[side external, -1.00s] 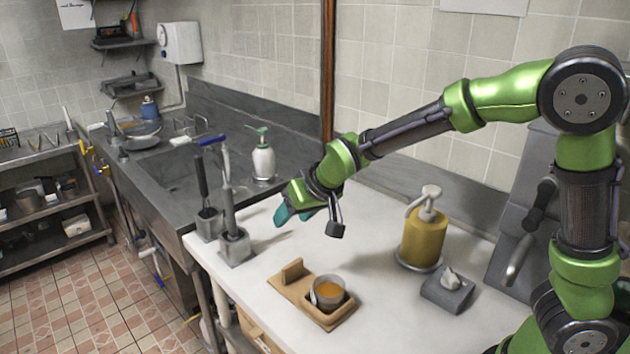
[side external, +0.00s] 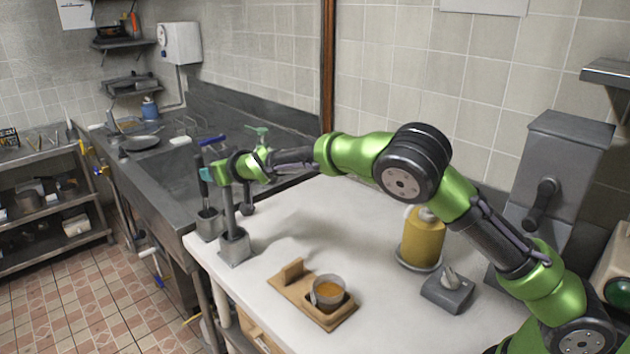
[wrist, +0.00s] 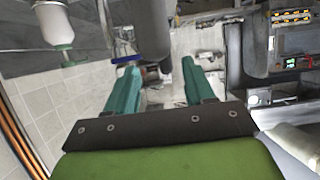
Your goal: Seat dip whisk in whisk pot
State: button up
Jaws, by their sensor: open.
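Two tall dark-handled tools stand in small square grey pots at the counter's left corner. I cannot tell for certain which is the dip whisk. The front tool (side external: 229,212) is upright in the front pot (side external: 235,250). The rear tool (side external: 202,188) stands in the rear pot (side external: 208,228). My gripper (side external: 210,172) is level with the upper handles, its hand overlapping the front tool's top. In the wrist view my gripper (wrist: 160,75) is open, with a thick dark handle (wrist: 151,28) in line with the gap between its teal fingers. The tools' lower ends are hidden in the pots.
A wooden holder (side external: 291,272) with a glass cup (side external: 329,291) sits at the counter's front. A yellow pump bottle (side external: 422,240) and grey box (side external: 447,291) stand right. The sink (side external: 165,180) lies behind the pots. The middle counter is clear.

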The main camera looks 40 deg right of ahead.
send_over(205, 195)
jog(key=s, duration=0.1)
jog(key=shift+d+f, duration=0.15)
jog(key=shift+f, duration=0.55)
jog(key=shift+d+f, duration=0.1)
jog(key=shift+f, duration=0.6)
grip_shut()
